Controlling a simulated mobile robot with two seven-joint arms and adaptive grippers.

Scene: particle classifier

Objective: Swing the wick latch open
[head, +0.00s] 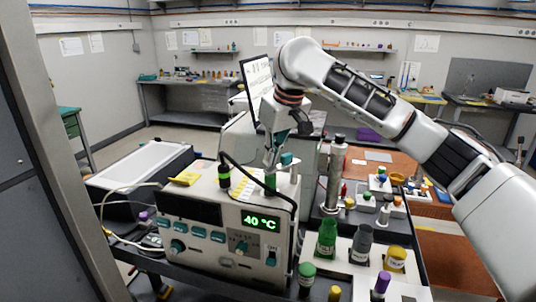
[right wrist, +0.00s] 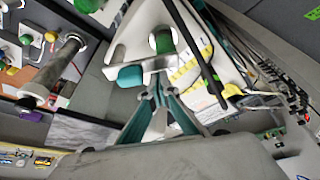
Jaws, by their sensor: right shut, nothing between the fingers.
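The instrument (head: 228,225) with the green 40 °C display stands on a dark cart. On its top right is a white arm with a teal end (head: 287,158), which looks like the wick latch; in the right wrist view its teal end (right wrist: 130,76) lies beside a green-topped cylinder (right wrist: 161,41). My right gripper (head: 271,163) points down above the instrument's top, by the latch. In the right wrist view its teal fingers (right wrist: 158,84) are shut and empty, with tips close to the latch's white bar; I cannot tell whether they touch. My left gripper is out of view.
A black tube (head: 247,174) arches over the instrument from a green-banded black fitting (head: 224,176). A metal column (head: 334,180) stands close on the right. Green, grey and yellow bottles (head: 327,238) stand in front right.

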